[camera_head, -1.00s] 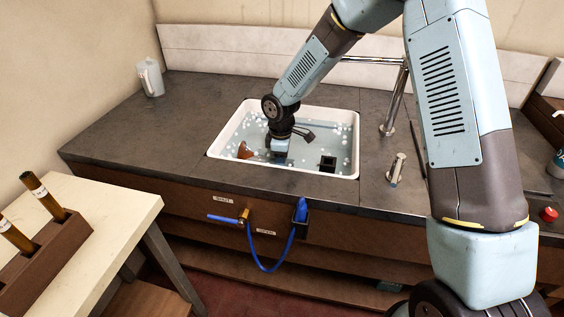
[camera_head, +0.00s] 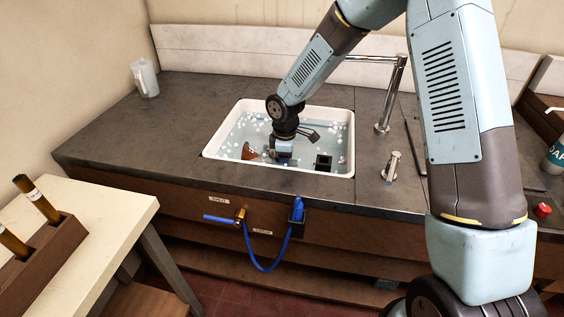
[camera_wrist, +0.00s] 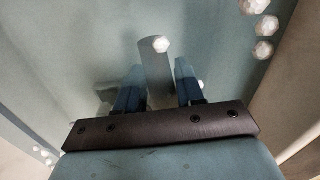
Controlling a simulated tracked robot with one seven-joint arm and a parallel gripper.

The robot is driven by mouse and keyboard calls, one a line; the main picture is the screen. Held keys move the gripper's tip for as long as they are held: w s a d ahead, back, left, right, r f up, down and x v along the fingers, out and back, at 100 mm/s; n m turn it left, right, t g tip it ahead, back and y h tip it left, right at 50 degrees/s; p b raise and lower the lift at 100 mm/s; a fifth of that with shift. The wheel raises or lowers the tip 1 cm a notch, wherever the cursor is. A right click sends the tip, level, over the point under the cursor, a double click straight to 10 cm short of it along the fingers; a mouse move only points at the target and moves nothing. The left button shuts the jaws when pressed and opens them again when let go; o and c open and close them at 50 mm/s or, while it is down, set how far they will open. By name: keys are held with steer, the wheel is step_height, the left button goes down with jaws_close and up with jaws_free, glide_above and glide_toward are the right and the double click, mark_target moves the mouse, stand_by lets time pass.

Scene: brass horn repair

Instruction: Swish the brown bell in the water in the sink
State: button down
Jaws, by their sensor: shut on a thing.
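The white-rimmed sink (camera_head: 207,148) holds water with white foam bits floating on it. The brown bell (camera_head: 249,152) shows as a small brown piece at the left of my gripper, low in the water. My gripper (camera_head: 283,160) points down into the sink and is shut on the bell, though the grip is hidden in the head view. In the wrist view, a dull grey tube-like part (camera_wrist: 157,72) runs between my two blue fingers; the water dulls its colour, and the bell's flare cannot be made out.
A tall tap (camera_head: 396,90) and a lever (camera_head: 391,167) stand right of the sink. A jug (camera_head: 145,79) stands at the back left. The counter left of the sink is clear.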

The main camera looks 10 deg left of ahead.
steer(key=shift+d, duration=0.2)
steer(key=shift+a, duration=0.25)
steer(key=shift+w+a, duration=0.1)
steer(key=shift+a, duration=1.1)
steer(key=shift+r, duration=0.1)
step_height(320, 180, up, 25)
stand_by(1.9)
stand_by(1.5)
